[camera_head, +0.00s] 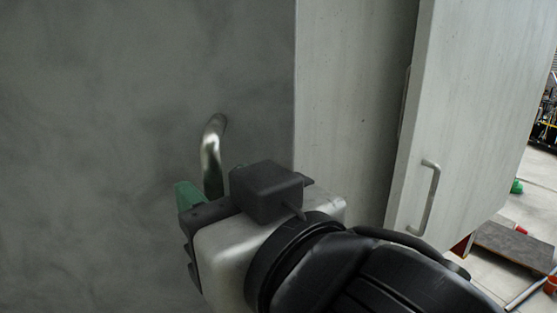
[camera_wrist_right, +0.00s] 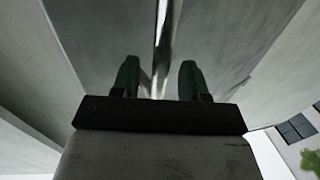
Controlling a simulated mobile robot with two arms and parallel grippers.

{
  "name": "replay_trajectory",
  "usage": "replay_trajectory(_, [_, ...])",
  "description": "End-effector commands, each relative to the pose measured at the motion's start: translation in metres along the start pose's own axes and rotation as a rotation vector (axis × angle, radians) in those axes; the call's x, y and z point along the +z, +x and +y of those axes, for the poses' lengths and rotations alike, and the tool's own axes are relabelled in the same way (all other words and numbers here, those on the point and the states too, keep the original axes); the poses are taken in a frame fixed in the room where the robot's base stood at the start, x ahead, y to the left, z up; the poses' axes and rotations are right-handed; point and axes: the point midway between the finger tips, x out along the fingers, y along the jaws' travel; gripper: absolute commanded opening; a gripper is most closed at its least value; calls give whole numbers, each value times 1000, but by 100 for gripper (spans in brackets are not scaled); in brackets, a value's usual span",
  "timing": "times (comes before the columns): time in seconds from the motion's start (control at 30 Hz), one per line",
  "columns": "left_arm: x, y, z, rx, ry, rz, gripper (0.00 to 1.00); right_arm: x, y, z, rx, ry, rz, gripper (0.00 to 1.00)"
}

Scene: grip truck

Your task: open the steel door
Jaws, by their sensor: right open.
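The steel door (camera_head: 120,120) is a dark grey, mottled panel filling the left of the head view. Its curved shiny metal handle (camera_head: 211,150) stands out near the door's right edge; the handle's lower part is hidden behind my right gripper. My right gripper (camera_head: 212,182), with green fingertips, is at the handle's lower end. In the right wrist view, the open fingers (camera_wrist_right: 158,77) have the handle (camera_wrist_right: 164,40) running between them, with space on both sides. I cannot tell how deep the handle sits between them. My left gripper is not in view.
Right of the door is a pale panel (camera_head: 345,90). A pale, angled door-like panel (camera_head: 480,100) with its own bar handle (camera_head: 430,195) stands further right. Floor with a dark flat board (camera_head: 515,245) and a red object (camera_head: 550,285) shows at the far right.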

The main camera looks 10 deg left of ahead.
Motion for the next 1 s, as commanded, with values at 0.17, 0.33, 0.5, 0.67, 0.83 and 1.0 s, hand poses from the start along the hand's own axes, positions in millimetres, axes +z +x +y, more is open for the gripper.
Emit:
replay_trajectory(0.17, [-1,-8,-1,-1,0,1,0,-1,24,0,1,1,-3,44])
replay_trajectory(0.33, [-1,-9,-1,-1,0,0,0,0,32,0,0,1,-1,44])
replay_trajectory(0.5, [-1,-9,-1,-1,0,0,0,1,32,0,0,1,0,44])
replay_trajectory(0.67, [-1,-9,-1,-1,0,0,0,1,32,0,0,1,0,32])
replay_trajectory(0.83, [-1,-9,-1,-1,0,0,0,0,32,0,0,1,0,6])
replay_trajectory(1.0, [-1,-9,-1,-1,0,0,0,0,32,0,0,1,0,0])
